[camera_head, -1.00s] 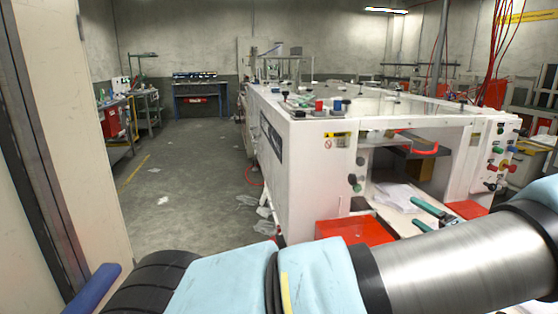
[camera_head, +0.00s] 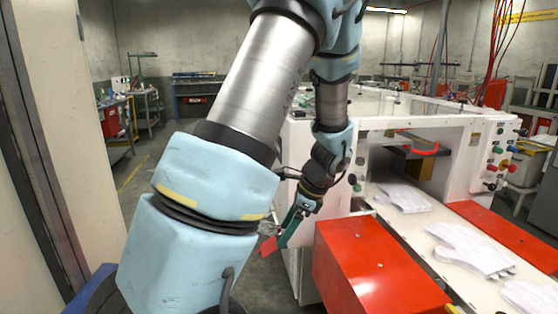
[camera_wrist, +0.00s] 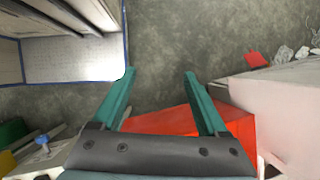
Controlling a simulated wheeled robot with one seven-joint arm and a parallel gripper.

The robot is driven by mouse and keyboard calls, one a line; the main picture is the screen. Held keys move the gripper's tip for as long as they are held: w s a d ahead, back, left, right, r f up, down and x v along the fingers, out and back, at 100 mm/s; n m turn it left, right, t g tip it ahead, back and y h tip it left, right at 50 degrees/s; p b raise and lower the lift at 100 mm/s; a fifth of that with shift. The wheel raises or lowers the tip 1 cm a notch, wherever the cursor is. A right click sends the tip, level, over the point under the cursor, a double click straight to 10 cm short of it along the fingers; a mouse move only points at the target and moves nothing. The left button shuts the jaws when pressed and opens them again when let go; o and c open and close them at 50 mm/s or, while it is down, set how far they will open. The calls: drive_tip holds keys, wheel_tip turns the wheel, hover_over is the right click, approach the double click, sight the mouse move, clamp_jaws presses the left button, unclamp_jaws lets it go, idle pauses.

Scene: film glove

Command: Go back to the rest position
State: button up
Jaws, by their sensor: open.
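My gripper (camera_head: 290,228) hangs low in the middle of the head view, left of the white machine's front, pointing down. In the wrist view its two green fingers (camera_wrist: 159,76) are spread apart, with nothing held between them. My arm is folded, with its elbow raised past the top of the head view. White film gloves lie on the machine's bed: one at the back (camera_head: 405,196), one in the middle (camera_head: 468,248) and one cut off at the lower right (camera_head: 530,297).
A large red box (camera_head: 375,270) stands close to the right of my gripper; red also shows below the fingers in the wrist view (camera_wrist: 175,120). The white machine (camera_head: 460,165) fills the right. A red scrap (camera_wrist: 256,59) lies on the floor. Open floor (camera_head: 150,165) extends at left.

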drive_tip(key=s+a+r+n+h, duration=0.5)
drive_tip(key=s+a+n, duration=0.3)
drive_tip(key=n, duration=1)
drive_tip(key=shift+s+a+r, duration=0.3)
drive_tip(key=shift+s+r, duration=0.2)
drive_tip(key=shift+r, duration=0.05)
